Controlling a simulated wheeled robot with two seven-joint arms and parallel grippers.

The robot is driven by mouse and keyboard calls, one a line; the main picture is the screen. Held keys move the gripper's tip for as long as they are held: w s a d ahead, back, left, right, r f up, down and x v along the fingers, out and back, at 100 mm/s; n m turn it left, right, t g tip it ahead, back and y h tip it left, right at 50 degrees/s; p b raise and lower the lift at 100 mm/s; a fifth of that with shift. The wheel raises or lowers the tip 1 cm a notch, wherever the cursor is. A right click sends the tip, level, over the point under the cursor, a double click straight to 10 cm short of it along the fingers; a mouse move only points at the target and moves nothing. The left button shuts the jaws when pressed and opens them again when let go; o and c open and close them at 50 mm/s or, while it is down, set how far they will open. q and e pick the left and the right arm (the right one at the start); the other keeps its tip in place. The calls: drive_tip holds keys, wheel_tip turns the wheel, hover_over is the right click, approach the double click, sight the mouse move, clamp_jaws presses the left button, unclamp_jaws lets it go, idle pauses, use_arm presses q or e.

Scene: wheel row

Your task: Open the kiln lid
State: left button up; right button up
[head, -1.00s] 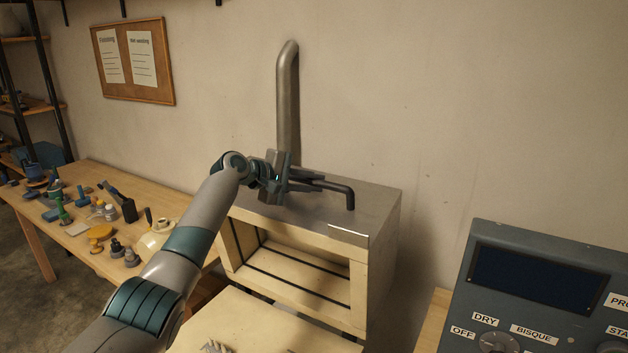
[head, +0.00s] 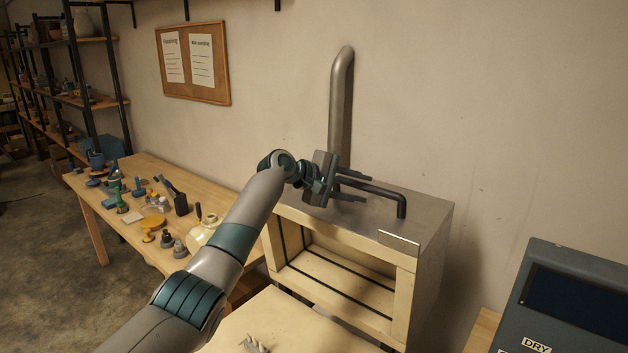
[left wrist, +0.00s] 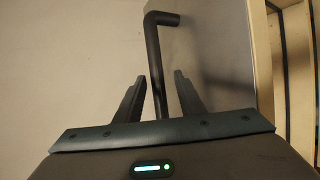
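The kiln (head: 405,300) is a pale box with a steel top (head: 425,215). Its front is open, showing a pale interior crossed by dark bars. A dark bent handle (head: 385,190) is at the steel top, its end turned down at the right. My left gripper (head: 356,186) is open at the handle's left part, one finger on each side of the bar. In the left wrist view, the handle (left wrist: 155,55) runs between the parted fingers (left wrist: 160,95), with gaps visible on both sides. My right gripper is out of view.
A steel pipe (head: 341,110) rises behind the kiln. A control box (head: 575,300) stands at the right. A wooden table (head: 140,215) with several tools and pots is at the left. A pale surface (head: 290,325) lies in front of the kiln.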

use_arm(q)
drive_tip(key=b+v, duration=0.6)
drive_tip(key=v, duration=1)
drive_tip(key=shift+f, duration=0.15)
drive_tip(key=shift+s, duration=0.1)
